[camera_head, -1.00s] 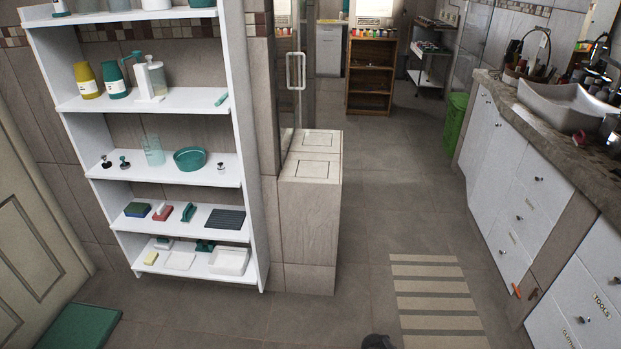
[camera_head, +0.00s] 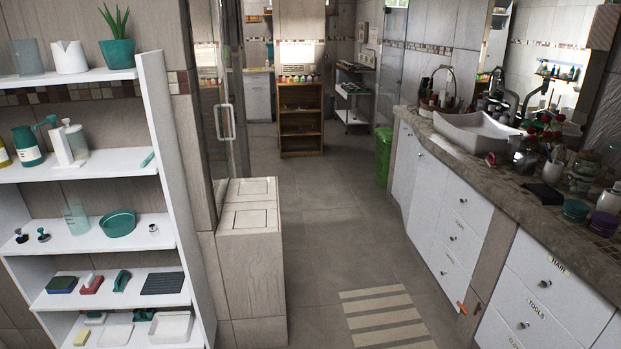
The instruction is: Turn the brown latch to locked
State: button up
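A small brown piece (camera_head: 477,308), which looks like the latch, sits low on the face of the right-hand cabinet row, on the brown panel between two groups of white drawers. An orange piece (camera_head: 462,308) is just to its left. Both are small and far off, so I cannot tell which way the latch is turned. My gripper is not in view.
A white shelf unit (camera_head: 168,185) with bottles and brushes stands at the left. A tiled block (camera_head: 250,270) juts out beside it. A striped mat (camera_head: 385,318) lies on the grey floor. The aisle between is clear, leading to a wooden shelf (camera_head: 301,150).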

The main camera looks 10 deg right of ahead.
aim_at(493, 332)
jog(key=k, duration=1.35)
jog(key=z, duration=0.7)
jog(key=i, duration=0.95)
jog(key=z, duration=0.7)
jog(key=i, duration=1.3)
jog(key=u, duration=0.2)
